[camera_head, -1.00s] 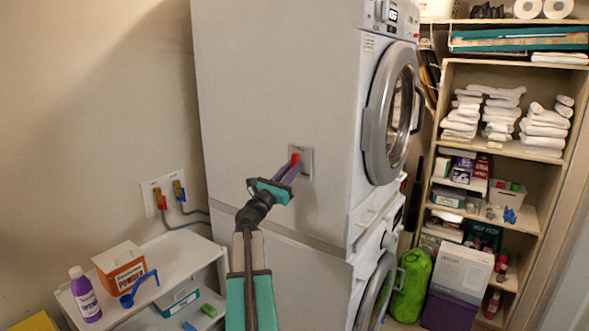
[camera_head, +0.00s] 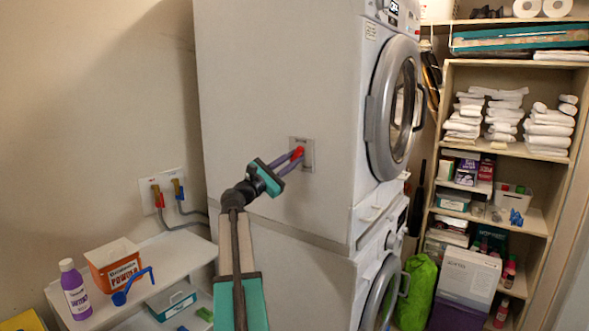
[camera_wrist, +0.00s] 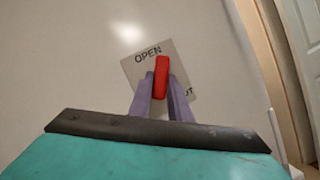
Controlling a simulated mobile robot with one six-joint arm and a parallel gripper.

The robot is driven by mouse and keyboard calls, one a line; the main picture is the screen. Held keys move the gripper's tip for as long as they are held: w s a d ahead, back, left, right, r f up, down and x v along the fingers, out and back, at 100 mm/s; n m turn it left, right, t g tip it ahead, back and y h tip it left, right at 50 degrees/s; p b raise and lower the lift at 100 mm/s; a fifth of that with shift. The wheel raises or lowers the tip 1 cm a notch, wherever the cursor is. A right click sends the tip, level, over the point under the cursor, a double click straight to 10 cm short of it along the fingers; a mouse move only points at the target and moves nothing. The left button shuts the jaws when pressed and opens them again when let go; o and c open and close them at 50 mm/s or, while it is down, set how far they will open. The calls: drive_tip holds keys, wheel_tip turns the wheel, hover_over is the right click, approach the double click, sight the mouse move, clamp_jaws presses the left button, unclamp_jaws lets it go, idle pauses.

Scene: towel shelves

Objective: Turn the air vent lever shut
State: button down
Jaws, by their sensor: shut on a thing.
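The red air vent lever (camera_head: 299,152) sits on a small grey plate (camera_head: 309,146) on the side of the white upper machine. My gripper (camera_head: 297,158) is shut on the lever, its two purple fingers on either side of it. In the wrist view, the lever (camera_wrist: 162,72) stands nearly upright between the fingers of my gripper (camera_wrist: 161,86). The plate (camera_wrist: 181,55) looks tilted there, with "OPEN" beside the lever's upper end. The letters "UT" show at the lower right; the rest of that word is hidden behind a finger.
Two stacked machines (camera_head: 270,70) fill the middle. A low white shelf (camera_head: 178,257) at left holds a purple bottle (camera_head: 75,290), a powder box (camera_head: 113,268) and a blue scoop (camera_head: 132,288). Wall valves (camera_head: 168,193) are behind it. Towel shelves (camera_head: 500,148) stand at right.

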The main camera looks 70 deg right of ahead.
drive_tip(key=m+y+b, duration=0.1)
drive_tip(key=m+b, duration=0.1)
drive_tip(key=m, duration=0.1)
drive_tip(key=m+g+y+b, duration=0.1)
drive_tip(key=m+y+b, duration=0.1)
drive_tip(key=m+b, duration=0.1)
drive_tip(key=shift+m+g, duration=0.3)
drive_tip(key=shift+m, duration=0.5)
drive_tip(key=m+y+b, duration=0.1)
drive_tip(key=m, duration=0.2)
drive_tip(key=m+y+b, duration=0.1)
drive_tip(key=m, duration=0.1)
drive_tip(key=shift+r+m+b, duration=0.2)
drive_tip(key=shift+m+b, duration=0.2)
drive_tip(key=shift+a, duration=0.1)
drive_tip(key=c, duration=1.6)
unclamp_jaws()
drive_tip(key=shift+s+r, duration=0.1)
drive_tip(key=shift+c, duration=0.2)
drive_tip(key=shift+w+a, duration=0.1)
drive_tip(key=shift+w, duration=0.1)
